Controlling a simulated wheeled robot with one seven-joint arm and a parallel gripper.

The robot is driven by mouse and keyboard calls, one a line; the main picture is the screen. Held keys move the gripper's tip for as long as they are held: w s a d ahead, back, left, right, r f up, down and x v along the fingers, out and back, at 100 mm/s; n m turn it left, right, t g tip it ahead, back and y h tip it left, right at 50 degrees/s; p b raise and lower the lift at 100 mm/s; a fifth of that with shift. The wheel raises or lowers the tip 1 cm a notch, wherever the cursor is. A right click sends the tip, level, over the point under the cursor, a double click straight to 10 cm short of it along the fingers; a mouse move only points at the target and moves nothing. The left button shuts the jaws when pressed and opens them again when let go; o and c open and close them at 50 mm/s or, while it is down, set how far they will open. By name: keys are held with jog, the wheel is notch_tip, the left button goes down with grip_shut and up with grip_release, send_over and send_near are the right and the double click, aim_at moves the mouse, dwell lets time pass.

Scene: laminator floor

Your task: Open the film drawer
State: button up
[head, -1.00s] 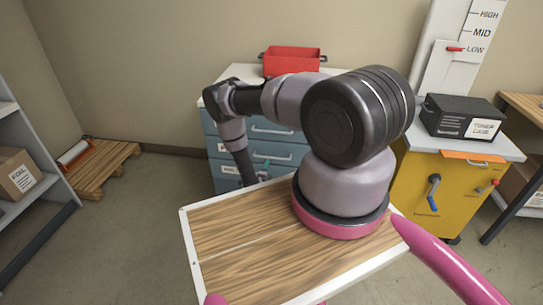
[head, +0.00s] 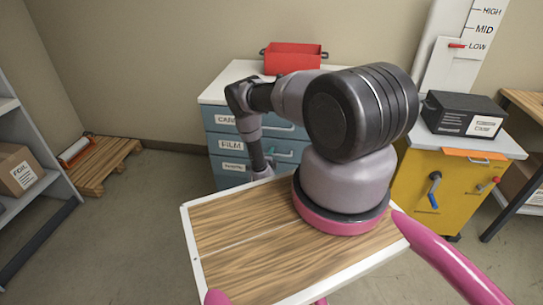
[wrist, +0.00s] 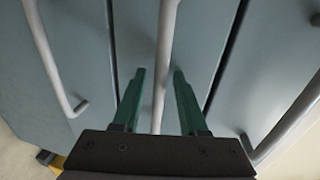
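The film drawer (head: 231,145) is the second drawer of the blue-grey cabinet, labelled FILM, under the drawer labelled CARD (head: 228,120). It looks closed. My gripper (wrist: 160,75) has two green fingers, open, one on either side of the middle bar handle (wrist: 163,45) of those in the wrist view. Gaps show between the handle and both fingers. The wrist view shows no labels.
A red bin (head: 292,58) stands on the cabinet's white top (head: 235,82). A third labelled drawer (head: 233,167) lies below. A yellow cabinet (head: 415,190) with a dark case (head: 463,115) stands right.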

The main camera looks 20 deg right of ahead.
grip_shut()
dwell(1.2)
